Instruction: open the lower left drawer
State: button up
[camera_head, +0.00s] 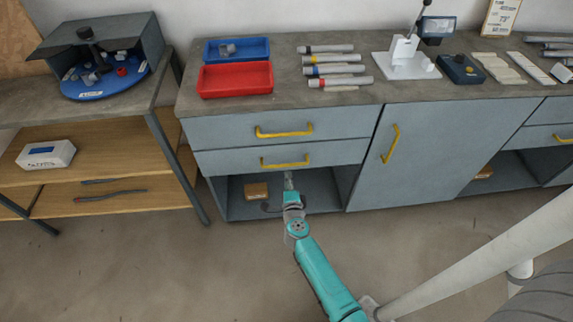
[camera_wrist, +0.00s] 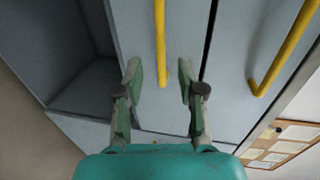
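The lower left drawer (camera_head: 225,163) is a grey-blue front with a yellow bar handle (camera_head: 285,163), flush with the cabinet and shut. The upper drawer (camera_head: 225,130) above it, with its own yellow handle (camera_head: 284,132), is also shut. My gripper (camera_head: 289,176) is just below and in front of the lower handle. In the wrist view my gripper (camera_wrist: 159,72) is open, its two fingers apart. The lower handle (camera_wrist: 160,42) runs between the fingertips in the picture, touching neither visibly. I cannot tell how far it lies beyond them.
Below the drawers is an open compartment (camera_head: 230,197) with a brown box (camera_head: 256,190) inside. A cabinet door (camera_head: 430,150) with a vertical yellow handle (camera_head: 390,144) is to the right. The worktop (camera_head: 290,105) holds red and blue trays. A wooden shelf bench (camera_head: 100,140) stands left.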

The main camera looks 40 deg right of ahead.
aim_at(286, 165)
jog(key=x, duration=0.9)
jog(key=shift+w+d, duration=0.15)
jog(key=shift+w, duration=0.05)
grip_shut()
